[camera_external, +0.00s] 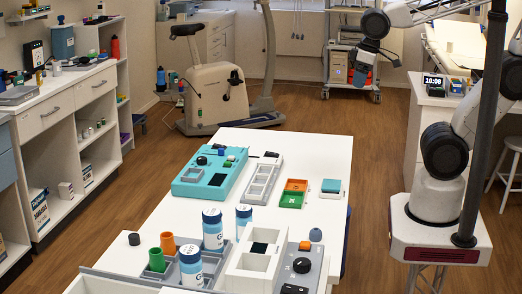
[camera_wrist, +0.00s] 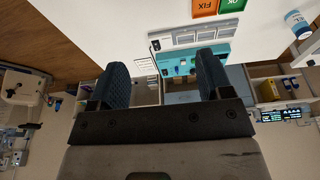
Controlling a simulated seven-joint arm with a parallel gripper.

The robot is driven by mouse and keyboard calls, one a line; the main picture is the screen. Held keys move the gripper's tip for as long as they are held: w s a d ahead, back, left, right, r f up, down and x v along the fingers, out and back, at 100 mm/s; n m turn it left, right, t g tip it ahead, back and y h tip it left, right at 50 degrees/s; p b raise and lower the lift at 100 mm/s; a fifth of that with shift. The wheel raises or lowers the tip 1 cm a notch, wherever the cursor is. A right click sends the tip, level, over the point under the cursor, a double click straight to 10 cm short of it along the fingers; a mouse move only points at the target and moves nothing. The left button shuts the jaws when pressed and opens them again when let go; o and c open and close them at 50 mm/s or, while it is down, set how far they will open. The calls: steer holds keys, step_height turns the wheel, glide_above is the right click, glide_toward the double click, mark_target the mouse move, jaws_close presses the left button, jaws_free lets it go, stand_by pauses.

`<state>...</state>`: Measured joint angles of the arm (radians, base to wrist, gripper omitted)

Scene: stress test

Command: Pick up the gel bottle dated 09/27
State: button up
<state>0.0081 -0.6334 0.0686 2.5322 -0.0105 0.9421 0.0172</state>
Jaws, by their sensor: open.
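Several white gel bottles with blue caps stand upright at the near end of the white table: one in the middle (camera_external: 212,230), one in front of it (camera_external: 190,268), and one to the right (camera_external: 243,219). Their labels are too small to read a date. A bottle (camera_wrist: 299,24) also shows at the upper right of the wrist view. My gripper (camera_external: 362,74) is high beyond the table's right side, well away from the bottles. In the wrist view my gripper (camera_wrist: 162,78) has its two fingers wide apart with nothing between them.
An orange cup (camera_external: 168,245) and a green cup (camera_external: 156,262) stand left of the bottles. The table's far end is clear.

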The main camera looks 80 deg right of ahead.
mark_target(246, 207)
steer(key=w+a+f+n+t+y, duration=0.1)
steer(key=w+a+f+n+t, duration=0.3)
steer(key=w+a, duration=0.55)
steer(key=w+a+f+n+t+y, duration=0.15)
steer(key=w+a+f, duration=0.45)
steer(key=w, duration=0.6)
steer(key=a+f+n+y, duration=0.1)
steer(key=a+f, duration=0.3)
steer(key=a, duration=0.4)
steer(key=w+a+f+n+y, duration=0.1)
steer(key=a+f+y, duration=0.3)
steer(key=a, duration=0.4)
steer(key=a+f+n+y, duration=0.3)
steer(key=a+f, duration=0.1)
steer(key=a, duration=0.4)
steer(key=shift+w+a+t, duration=0.1)
steer(key=shift+w+t, duration=0.1)
steer(key=shift+t, duration=0.05)
steer(key=shift+w, duration=0.1)
steer(key=shift+x, duration=1.2)
steer(key=shift+a, duration=0.1)
